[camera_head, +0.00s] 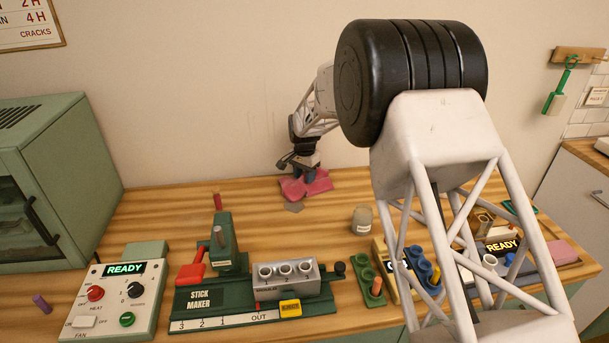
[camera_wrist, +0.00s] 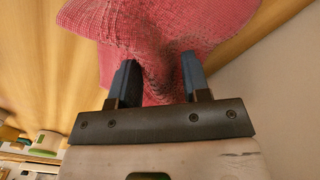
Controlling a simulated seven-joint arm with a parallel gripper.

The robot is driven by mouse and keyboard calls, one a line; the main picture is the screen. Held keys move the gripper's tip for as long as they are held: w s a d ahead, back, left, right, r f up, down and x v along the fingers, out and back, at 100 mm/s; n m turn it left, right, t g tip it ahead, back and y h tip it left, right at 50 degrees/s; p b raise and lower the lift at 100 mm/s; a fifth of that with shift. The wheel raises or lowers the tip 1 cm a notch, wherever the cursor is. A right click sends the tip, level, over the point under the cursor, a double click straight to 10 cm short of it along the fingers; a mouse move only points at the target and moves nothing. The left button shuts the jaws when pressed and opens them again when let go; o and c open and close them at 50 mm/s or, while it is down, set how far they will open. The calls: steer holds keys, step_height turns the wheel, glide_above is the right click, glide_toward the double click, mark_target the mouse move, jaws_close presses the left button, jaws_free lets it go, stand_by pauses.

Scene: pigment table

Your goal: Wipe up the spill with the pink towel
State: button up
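The pink towel (camera_head: 318,184) lies crumpled at the back of the wooden table, near the wall. A small grey patch (camera_head: 294,207), which looks like the spill, shows at the towel's front left edge; the towel may hide more of it. My gripper (camera_head: 303,174) points down onto the towel. In the wrist view the towel (camera_wrist: 205,22) spreads beyond the fingertips, and a bunched fold of it rises between the two blue fingers of my gripper (camera_wrist: 160,75). The fingers are partly apart, with the fold filling the gap.
A jar (camera_head: 362,219) stands right of the spill. The stick maker (camera_head: 240,290), a control box (camera_head: 122,290) and a green rack (camera_head: 368,280) stand along the front. A green oven (camera_head: 60,185) stands at the left. The table left of the towel is mostly clear.

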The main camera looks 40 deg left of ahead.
steer(key=o, duration=0.7)
steer(key=shift+f, duration=0.2)
steer(key=shift+f, duration=0.65)
jaws_close()
steer(key=shift+r, duration=0.2)
stand_by(0.3)
steer(key=shift+r, duration=0.4)
